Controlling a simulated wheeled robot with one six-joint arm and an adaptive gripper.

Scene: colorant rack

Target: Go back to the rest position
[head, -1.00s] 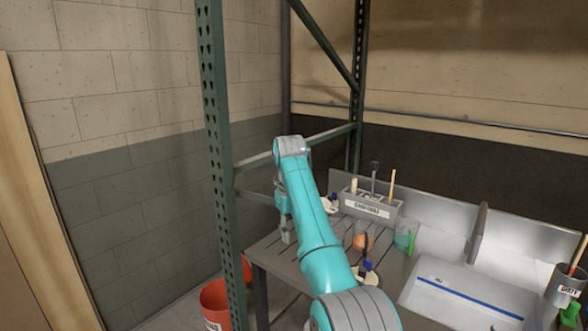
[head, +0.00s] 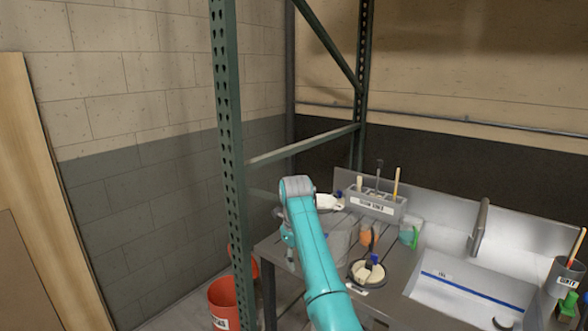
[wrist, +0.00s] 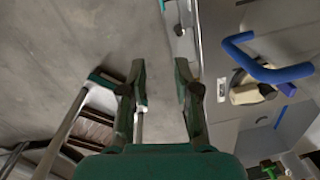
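My gripper (wrist: 163,88) shows in the wrist view with its two green fingers apart and nothing between them. Bare grey floor and the edge of a grey surface lie beyond the fingers. In the head view my teal arm rises from the bottom and bends down at its far end, over the left part of the slatted table. There the gripper is mostly hidden by the arm.
The green rack post (head: 231,170) stands just left of my arm. A labelled grey tool holder (head: 376,203), orange cup (head: 367,236), teal cup (head: 406,235) and round dish (head: 358,279) stand right of it. A sink (head: 465,297) lies farther right; an orange bucket (head: 222,297) stands lower left.

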